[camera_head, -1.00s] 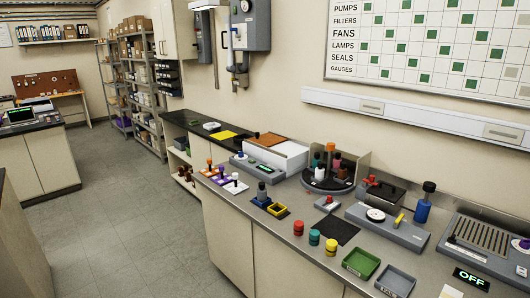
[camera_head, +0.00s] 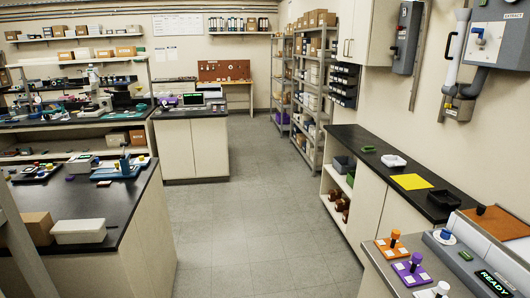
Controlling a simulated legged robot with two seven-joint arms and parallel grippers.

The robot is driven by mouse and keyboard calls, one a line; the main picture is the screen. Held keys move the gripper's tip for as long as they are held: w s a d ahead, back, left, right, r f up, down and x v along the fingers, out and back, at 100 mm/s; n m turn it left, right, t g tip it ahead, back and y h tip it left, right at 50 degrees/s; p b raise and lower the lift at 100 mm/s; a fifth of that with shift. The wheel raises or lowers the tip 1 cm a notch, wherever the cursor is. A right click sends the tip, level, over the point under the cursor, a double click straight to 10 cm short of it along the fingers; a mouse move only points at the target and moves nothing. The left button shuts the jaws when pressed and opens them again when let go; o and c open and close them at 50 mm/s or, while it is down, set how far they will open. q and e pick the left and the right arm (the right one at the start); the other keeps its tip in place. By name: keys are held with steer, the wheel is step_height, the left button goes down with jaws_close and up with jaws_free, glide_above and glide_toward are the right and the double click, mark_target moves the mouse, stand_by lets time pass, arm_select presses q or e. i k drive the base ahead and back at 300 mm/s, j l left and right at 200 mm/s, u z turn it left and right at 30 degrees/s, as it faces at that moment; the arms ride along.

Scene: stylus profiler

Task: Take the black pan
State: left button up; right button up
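A white tray (camera_head: 393,161) and a small green item (camera_head: 368,150) lie farther back on the same counter. Neither of my grippers is in view.
The black counter (camera_head: 350,136) has open shelves below with dark bins (camera_head: 343,163) and brown bottles. A yellow sheet (camera_head: 411,182) lies on it. A bench with a READY display (camera_head: 491,282) stands front right. A dark-topped bench (camera_head: 85,200) stands left. The grey floor (camera_head: 240,200) between is clear.

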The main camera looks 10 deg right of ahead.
mark_target(443, 198)
steer(key=i+z, duration=0.1)
steer(key=i, duration=0.5)
steer(key=i+j+z, duration=0.15)
steer(key=i, duration=0.5)
steer(key=i+j+z, duration=0.1)
steer(key=i, duration=0.5)
steer(key=i+j+z, duration=0.1)
steer(key=i, duration=0.5)
steer(key=i+l+z, duration=0.25)
steer(key=i+z, duration=0.25)
steer(key=i+l+z, duration=0.1)
steer(key=i+z, duration=0.35)
steer(key=i+j+z, duration=0.1)
steer(key=i+z, duration=0.4)
steer(key=i+j+z, duration=0.3)
steer(key=i+z, duration=0.2)
steer(key=k, duration=0.05)
